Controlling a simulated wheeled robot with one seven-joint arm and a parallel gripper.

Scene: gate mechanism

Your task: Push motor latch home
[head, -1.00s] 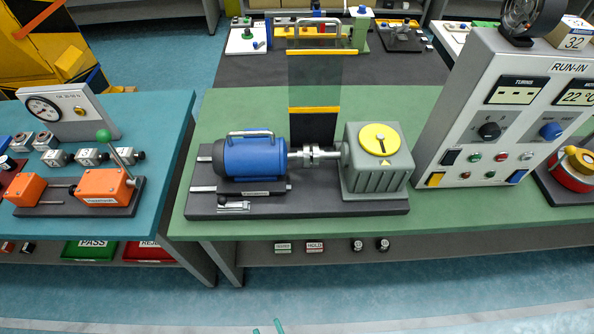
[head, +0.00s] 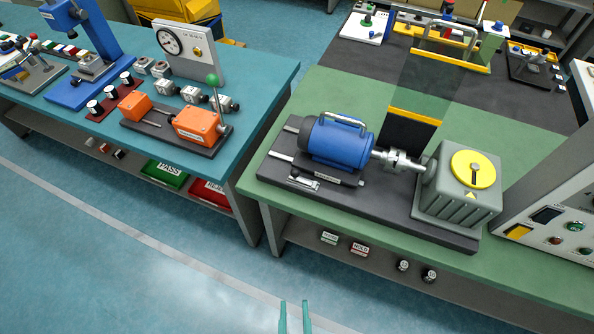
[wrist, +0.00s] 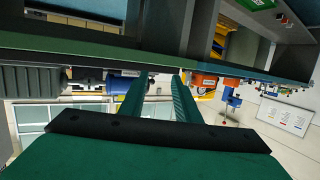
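The blue motor (head: 338,143) sits on a dark base plate (head: 390,213) on the green bench, with a silver shaft coupling on its right. A small silver latch (head: 304,183) lies at the front left of the motor's base; its exact position is too small to tell. My gripper (head: 295,318) shows at the bottom edge of the head view, well in front of and below the bench. In the wrist view its two green fingers (wrist: 162,98) stand apart with nothing between them. The motor also shows there, small and upside down (wrist: 121,84).
A grey gearbox (head: 459,205) with a yellow disc stands right of the coupling. A grey control panel (head: 560,212) is at the far right. The teal bench (head: 262,82) on the left holds an orange fixture (head: 198,126). A gap separates the benches. Floor in front is clear.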

